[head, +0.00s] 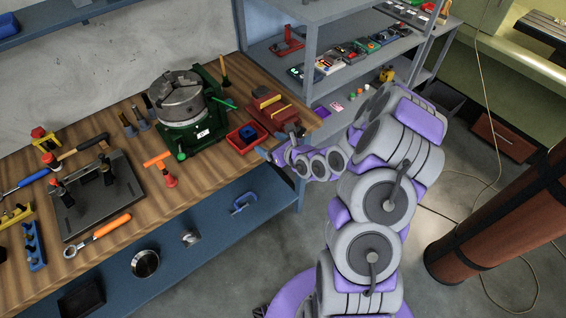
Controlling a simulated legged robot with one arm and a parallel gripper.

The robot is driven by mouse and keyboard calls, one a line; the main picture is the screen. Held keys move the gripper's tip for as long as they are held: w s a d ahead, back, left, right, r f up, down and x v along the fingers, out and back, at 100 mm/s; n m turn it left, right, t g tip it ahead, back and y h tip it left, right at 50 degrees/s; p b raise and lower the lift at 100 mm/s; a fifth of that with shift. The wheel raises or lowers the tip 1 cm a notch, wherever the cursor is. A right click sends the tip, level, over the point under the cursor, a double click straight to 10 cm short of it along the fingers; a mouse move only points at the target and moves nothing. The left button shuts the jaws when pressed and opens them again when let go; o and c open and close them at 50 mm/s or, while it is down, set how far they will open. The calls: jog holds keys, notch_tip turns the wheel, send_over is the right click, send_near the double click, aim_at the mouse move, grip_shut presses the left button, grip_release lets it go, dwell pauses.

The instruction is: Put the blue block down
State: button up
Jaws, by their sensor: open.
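A small dark blue block (248,132) sits inside a small red tray (235,143) near the workbench's right front edge. My gripper (268,154) is small in the head view, at the end of my purple and grey arm, just right of and in front of the red tray. It is open. It appears apart from the blue block, with no object visible between its fingers. The fingertips are too small to make out in detail.
A green rotary chuck (185,110) stands left of the tray. A red vise (270,108) is behind it. An orange-handled tool (162,168) and a dark plate fixture (98,195) are further left. Grey shelves (330,85) with small parts stand behind my arm.

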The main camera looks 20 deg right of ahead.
jog(key=s+a+r+n+g+y, duration=0.1)
jog(key=s+a+r+n+y, duration=0.1)
jog(key=a+r+n+y, duration=0.8)
jog(key=s+a+r+n+g, duration=0.85)
jog(key=s+a+r, duration=0.35)
jog(key=s+a, duration=0.25)
jog(key=s+d+n+g+h, duration=0.3)
jog(key=s+n+g+h, duration=0.45)
jog(key=s, duration=0.85)
jog(key=s+d+n+t+h, duration=0.1)
jog(key=s+d+h, duration=0.3)
jog(key=d, duration=0.4)
jog(key=s+d+n+t+h, duration=0.1)
jog(key=s+d+n+h, duration=0.2)
jog(key=d, duration=0.5)
jog(key=s+n, duration=0.1)
jog(key=s, duration=0.1)
jog(key=shift+s+d+f+n+t+h, duration=0.3)
jog(key=shift+s+d+t+h, duration=0.05)
jog(key=shift+s+d+t, duration=0.05)
